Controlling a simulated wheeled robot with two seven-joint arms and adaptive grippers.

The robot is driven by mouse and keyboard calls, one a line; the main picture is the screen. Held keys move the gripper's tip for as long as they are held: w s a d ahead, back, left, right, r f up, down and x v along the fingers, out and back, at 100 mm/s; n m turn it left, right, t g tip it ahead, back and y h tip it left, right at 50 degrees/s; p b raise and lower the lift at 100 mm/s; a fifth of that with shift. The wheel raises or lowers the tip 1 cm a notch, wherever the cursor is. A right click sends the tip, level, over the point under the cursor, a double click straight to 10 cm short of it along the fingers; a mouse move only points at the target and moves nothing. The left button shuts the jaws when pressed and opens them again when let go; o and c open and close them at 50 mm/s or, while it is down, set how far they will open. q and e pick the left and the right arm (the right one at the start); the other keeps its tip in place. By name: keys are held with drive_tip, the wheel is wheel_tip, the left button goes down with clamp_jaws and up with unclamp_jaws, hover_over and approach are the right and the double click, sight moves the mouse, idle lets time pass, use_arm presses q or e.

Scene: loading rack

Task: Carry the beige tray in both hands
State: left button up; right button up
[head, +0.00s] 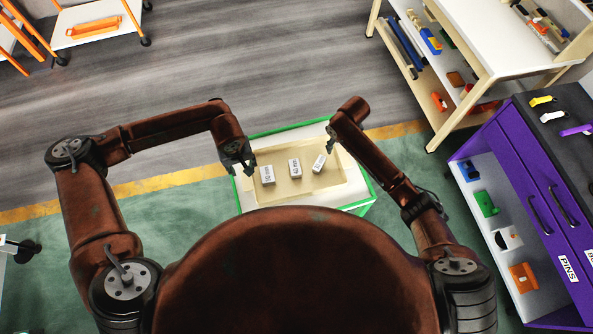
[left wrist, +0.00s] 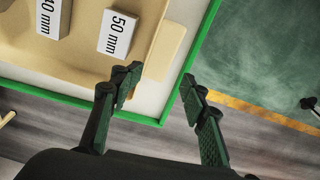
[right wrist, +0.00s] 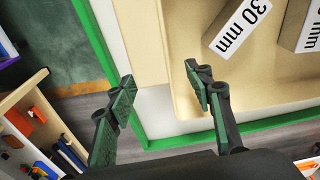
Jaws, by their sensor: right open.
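The beige tray (head: 292,191) lies on a white surface with green edges. It holds blocks labelled 50 mm (head: 267,174), 40 mm (head: 294,168) and 30 mm (head: 318,163). My left gripper (head: 240,168) is open at the tray's left side; in the left wrist view its fingers (left wrist: 160,77) stand apart around the line of a beige side tab (left wrist: 166,48). My right gripper (head: 332,135) is at the tray's right side. In the right wrist view its fingers (right wrist: 159,74) are apart, near another beige tab (right wrist: 140,40). I cannot tell whether either gripper touches the tray.
The green-edged table (head: 368,188) carries the tray, with a narrow white margin around it. A purple cabinet (head: 520,165) and a wooden shelf bench (head: 480,60) stand to the right. A white cart (head: 90,22) stands at the back left. Grey floor beyond the table is clear.

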drive_tip(key=shift+r, duration=0.1)
use_arm(q)
wheel_tip(320, 180, up, 4)
drive_tip(key=shift+s+d+f, duration=0.1)
use_arm(e)
wheel_tip(320, 180, up, 12)
drive_tip(key=s, duration=0.1)
drive_tip(key=shift+s+d, duration=0.15)
drive_tip(key=shift+d, duration=0.1)
idle(0.7)
